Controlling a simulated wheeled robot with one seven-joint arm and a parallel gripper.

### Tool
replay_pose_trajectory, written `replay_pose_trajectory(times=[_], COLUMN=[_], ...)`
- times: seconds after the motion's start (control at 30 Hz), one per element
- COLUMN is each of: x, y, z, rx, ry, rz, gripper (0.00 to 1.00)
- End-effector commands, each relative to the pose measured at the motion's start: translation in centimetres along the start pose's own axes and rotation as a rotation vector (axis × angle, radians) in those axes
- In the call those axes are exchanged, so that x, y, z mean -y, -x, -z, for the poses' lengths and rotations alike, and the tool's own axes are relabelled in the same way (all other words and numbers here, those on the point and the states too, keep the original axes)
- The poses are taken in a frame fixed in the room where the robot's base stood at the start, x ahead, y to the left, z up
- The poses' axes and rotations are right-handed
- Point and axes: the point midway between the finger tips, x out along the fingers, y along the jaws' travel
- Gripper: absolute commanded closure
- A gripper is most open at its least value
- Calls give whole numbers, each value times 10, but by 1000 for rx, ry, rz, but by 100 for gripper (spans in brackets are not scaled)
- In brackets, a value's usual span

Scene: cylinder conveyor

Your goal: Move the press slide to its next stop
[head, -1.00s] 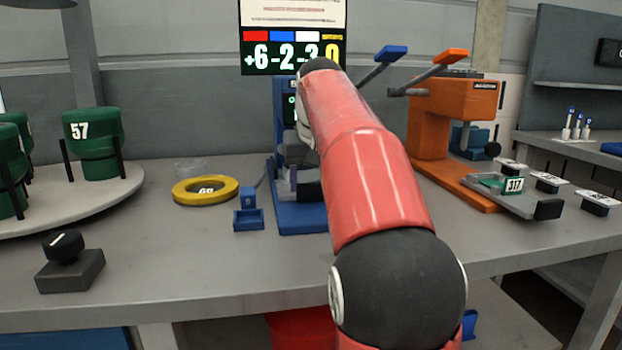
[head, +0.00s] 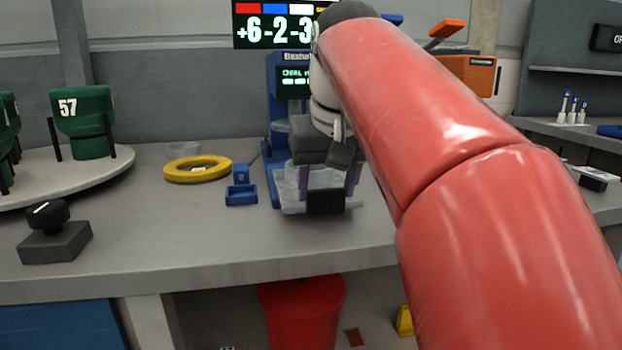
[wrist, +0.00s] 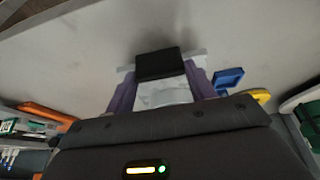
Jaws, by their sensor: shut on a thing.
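The blue press (head: 275,125) stands at the back of the bench, with a small green-lit screen. Its press slide (head: 292,205) is a pale grey plate with a black end block (head: 325,202) at its front, sticking out toward the bench front. The slide also shows in the wrist view (wrist: 162,93), with its black block (wrist: 159,63) beyond. My gripper (head: 329,180) points down, its purple fingers on either side of something at the slide, and is shut on it. The exact contact is hidden in the head view. My red arm covers the press's right side.
A yellow ring (head: 197,168) and a small blue tray (head: 241,195) lie left of the press. A turntable (head: 75,185) with green containers and a black knob (head: 48,215) on a block are further left. The orange press (head: 470,72) is mostly hidden by my arm. Bench front is clear.

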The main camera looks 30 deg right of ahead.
Motion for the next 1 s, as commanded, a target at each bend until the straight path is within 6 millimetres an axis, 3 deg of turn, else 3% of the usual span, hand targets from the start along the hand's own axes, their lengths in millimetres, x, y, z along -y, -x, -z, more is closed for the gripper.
replay_pose_trajectory(times=[0.47,0.5,0.6,0.63,1.0], x=[0,0,0,0,0], y=[3,3,3,3,11], z=[-7,-7,-6,-6,-4], rx=[3,3,2,1,-3], ry=[0,0,0,0,0], rz=[0,0,0,0,0], gripper=[86,40,27,24,24])
